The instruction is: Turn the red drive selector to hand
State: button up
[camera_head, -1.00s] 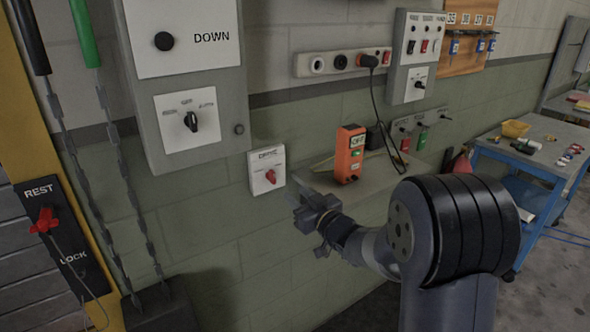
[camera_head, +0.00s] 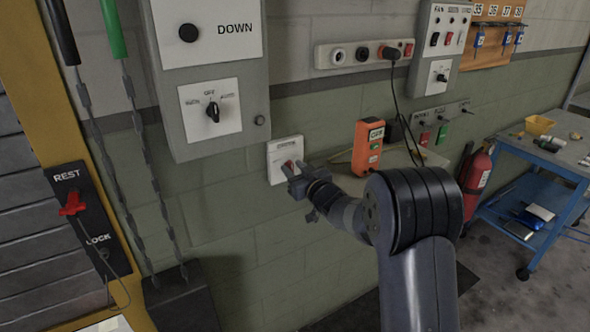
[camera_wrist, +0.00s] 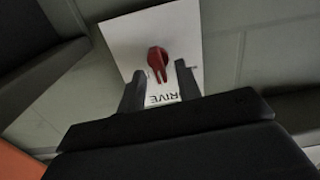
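The red drive selector (camera_wrist: 158,62) is a small knob on a white wall plate (camera_head: 278,165) below the grey control box. In the wrist view the plate (camera_wrist: 125,28) appears upside down, with part of its "DRIVE" lettering showing near my fingers. My gripper (camera_head: 288,170) is at the plate, its fingers pointing at the wall and covering much of the knob in the head view. In the wrist view my gripper (camera_wrist: 158,82) is open, with one finger on each side of the knob's lower part. I cannot tell whether either finger touches it. The position marks are not legible.
The grey control box (camera_head: 180,130) hangs above left, with a black selector (camera_head: 212,110). An orange device (camera_head: 367,148) stands on a shelf to the right. Chains (camera_head: 150,215) hang at the left. A fire extinguisher (camera_head: 476,180) and blue table (camera_head: 520,150) are further right.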

jog(key=shift+c, duration=0.5)
grip_shut()
jog(key=shift+m, duration=0.3)
jog(key=shift+w+d+f+m+p, duration=0.15)
jog(key=shift+m+p, duration=0.85)
jog(key=shift+m, duration=1.2)
jog(key=shift+d+m+p, duration=0.2)
jog(key=shift+m+p, duration=0.8)
jog(key=shift+m, duration=1.2)
jog(key=shift+o, duration=0.5)
grip_release()
